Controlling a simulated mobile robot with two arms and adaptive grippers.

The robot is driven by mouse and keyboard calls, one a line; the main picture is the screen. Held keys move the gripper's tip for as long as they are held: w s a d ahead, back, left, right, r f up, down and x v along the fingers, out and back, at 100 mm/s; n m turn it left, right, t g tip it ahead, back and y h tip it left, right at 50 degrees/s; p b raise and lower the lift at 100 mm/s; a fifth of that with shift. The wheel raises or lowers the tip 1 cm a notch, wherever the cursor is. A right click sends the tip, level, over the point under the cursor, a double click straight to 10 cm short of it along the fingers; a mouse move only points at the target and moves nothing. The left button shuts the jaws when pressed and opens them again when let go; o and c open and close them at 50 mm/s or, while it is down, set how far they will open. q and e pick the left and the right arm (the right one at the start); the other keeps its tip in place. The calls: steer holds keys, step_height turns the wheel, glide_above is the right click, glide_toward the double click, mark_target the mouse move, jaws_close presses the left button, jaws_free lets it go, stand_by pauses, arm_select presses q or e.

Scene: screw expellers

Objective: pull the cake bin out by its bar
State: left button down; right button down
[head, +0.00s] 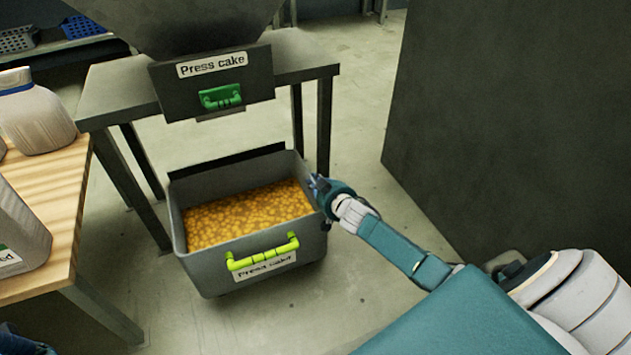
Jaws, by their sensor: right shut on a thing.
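The cake bin (208,262) is a grey open box on the floor, filled with orange-brown press cake (250,214). Its yellow-green bar (262,253) is on the front wall above a "Press cake" label, and nothing is touching the bar. My right gripper (318,187) is at the bin's right side wall, near the top rim, well away from the bar. It is shut on the rim there; the fingertips are small and partly hidden.
A dark hopper with a "Press cake" panel (180,98) and green handle (221,97) hangs above the bin's back, by a grey table (115,95). A wooden table (45,190) with jugs stands left. A dark wall (510,110) is right. Floor before the bin is clear.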

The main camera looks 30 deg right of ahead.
steer(key=shift+s+a+f, duration=0.15)
steer(key=c, duration=1.8)
jaws_free()
steer(key=shift+o, duration=0.6)
steer(key=v, duration=1.2)
